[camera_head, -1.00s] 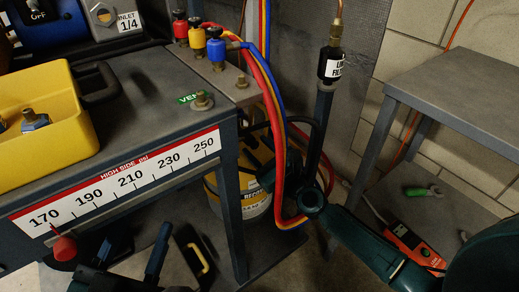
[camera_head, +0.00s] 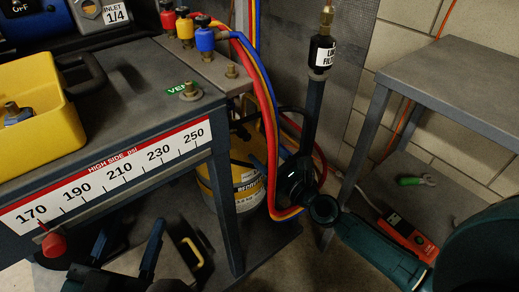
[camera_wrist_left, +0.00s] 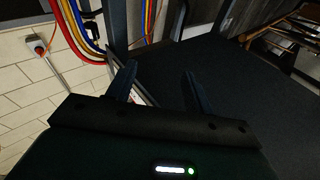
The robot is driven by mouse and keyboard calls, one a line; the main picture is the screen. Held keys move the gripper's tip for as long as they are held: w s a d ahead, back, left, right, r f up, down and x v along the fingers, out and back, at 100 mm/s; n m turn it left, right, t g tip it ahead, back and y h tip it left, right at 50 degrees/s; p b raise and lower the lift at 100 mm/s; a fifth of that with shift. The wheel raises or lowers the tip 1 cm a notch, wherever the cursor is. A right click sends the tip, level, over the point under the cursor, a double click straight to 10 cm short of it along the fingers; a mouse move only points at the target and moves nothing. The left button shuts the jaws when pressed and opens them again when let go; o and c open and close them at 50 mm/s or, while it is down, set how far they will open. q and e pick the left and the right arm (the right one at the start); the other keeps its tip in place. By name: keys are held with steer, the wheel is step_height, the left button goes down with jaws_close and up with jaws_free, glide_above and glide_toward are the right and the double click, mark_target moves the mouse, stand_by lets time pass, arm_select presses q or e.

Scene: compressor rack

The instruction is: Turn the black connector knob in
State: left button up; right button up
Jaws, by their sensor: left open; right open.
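I cannot tell which black knob the task means. My left gripper (camera_head: 126,246) is open and empty below the rack's front edge, well below the connectors. Its two spread fingers also show in the left wrist view (camera_wrist_left: 158,86), with nothing between them. My right gripper (camera_head: 271,160) is low beside the rack, partly hidden behind the hoses, and far from the connector tops.
A black line filter (camera_head: 321,52) stands on a post at the rack's right. A yellow bin (camera_head: 45,115) sits on the rack top. A yellow cylinder (camera_head: 222,185) stands below. A grey side table (camera_head: 455,85) and an orange device (camera_head: 408,238) are at right.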

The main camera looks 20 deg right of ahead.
mark_target(248, 139)
steer(key=shift+s+d, duration=0.1)
steer(key=shift+s, duration=0.1)
steer(key=shift+c, duration=0.2)
steer(key=shift+s, duration=0.15)
steer(key=shift+c, duration=0.4)
steer(key=w+n, duration=0.1)
steer(key=w, duration=0.1)
steer(key=w+a+n, duration=0.1)
steer(key=w+n, duration=0.1)
steer(key=w+a+n, duration=0.1)
steer(key=w+n, duration=0.1)
steer(key=shift+a+r, duration=0.1)
steer(key=shift+r, duration=0.2)
steer(key=n, duration=0.3)
steer(key=shift+f, duration=0.1)
arm_select(q)
steer(key=shift+r+t, duration=0.3)
steer(key=shift+r, duration=0.25)
arm_select(e)
steer(key=shift+n, duration=0.5)
